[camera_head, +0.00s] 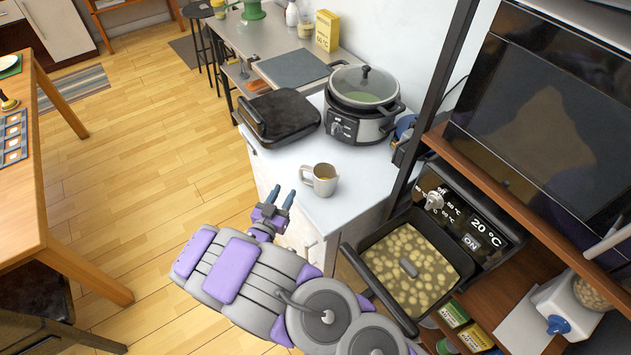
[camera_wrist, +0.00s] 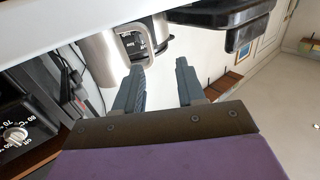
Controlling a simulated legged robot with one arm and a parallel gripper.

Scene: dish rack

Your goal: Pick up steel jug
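The steel jug (camera_head: 325,183) stands upright near the front edge of the white counter (camera_head: 345,212), with its handle on the left and something brownish inside. In the wrist view the jug (camera_wrist: 106,55) shows at the upper left, with its square handle turned towards my fingers. My gripper (camera_head: 281,196) is at the counter's front edge, to the left of and nearer than the jug. In the wrist view my gripper (camera_wrist: 160,67) is open, with nothing between its two fingers. The fingertips appear apart from the handle.
A slow cooker (camera_head: 356,125) with a glass lid and a black closed grill (camera_head: 280,117) stand behind the jug. An open fryer drawer (camera_head: 375,250) with food juts out at the right. A dark shelf post (camera_head: 433,95) rises right of the counter.

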